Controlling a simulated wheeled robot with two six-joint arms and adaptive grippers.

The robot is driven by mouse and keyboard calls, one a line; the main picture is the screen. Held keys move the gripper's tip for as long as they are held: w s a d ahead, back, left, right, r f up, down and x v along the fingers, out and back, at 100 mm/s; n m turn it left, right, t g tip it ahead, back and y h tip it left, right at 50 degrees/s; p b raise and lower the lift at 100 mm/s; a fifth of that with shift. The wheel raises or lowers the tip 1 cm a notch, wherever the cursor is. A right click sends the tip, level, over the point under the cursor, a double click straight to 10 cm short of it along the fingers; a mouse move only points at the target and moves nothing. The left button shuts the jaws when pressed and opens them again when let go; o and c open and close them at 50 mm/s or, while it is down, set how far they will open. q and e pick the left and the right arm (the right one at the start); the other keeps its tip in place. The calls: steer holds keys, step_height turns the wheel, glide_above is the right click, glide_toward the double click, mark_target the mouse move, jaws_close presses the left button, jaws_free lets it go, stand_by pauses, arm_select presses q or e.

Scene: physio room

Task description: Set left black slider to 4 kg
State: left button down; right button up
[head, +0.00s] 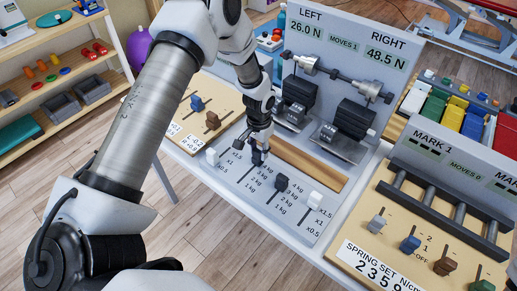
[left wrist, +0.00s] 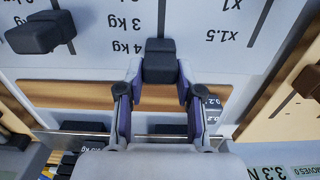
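The left black slider (left wrist: 160,62) sits between the two fingertips of my left gripper (left wrist: 160,76) in the left wrist view. The fingertips appear to press on both its sides. Its base is close to the 4 kg label, at the end of the visible slot. In the head view my left gripper (head: 258,154) reaches down from above and largely hides this slider. The right black slider (head: 281,183) stands apart to its right; it also shows in the left wrist view (left wrist: 40,35). My right gripper is not in view.
White sliders (head: 212,157) (head: 315,201) flank the black ones on the grey panel (head: 240,190). A wooden strip (head: 308,164) and black blocks lie behind. The display (head: 338,38) reads LEFT 26.0 N, RIGHT 48.5 N. Wooden slider boards (head: 220,98) (head: 390,250) stand on both sides.

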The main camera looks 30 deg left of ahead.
mark_target(259, 150)
arm_select(q)
steer(key=shift+w+r, duration=0.1)
steer(key=shift+r, duration=0.1)
steer(key=c, duration=0.8)
jaws_free()
steer(key=shift+o, duration=0.2)
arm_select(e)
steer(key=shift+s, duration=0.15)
arm_select(q)
step_height(259, 150, up, 12)
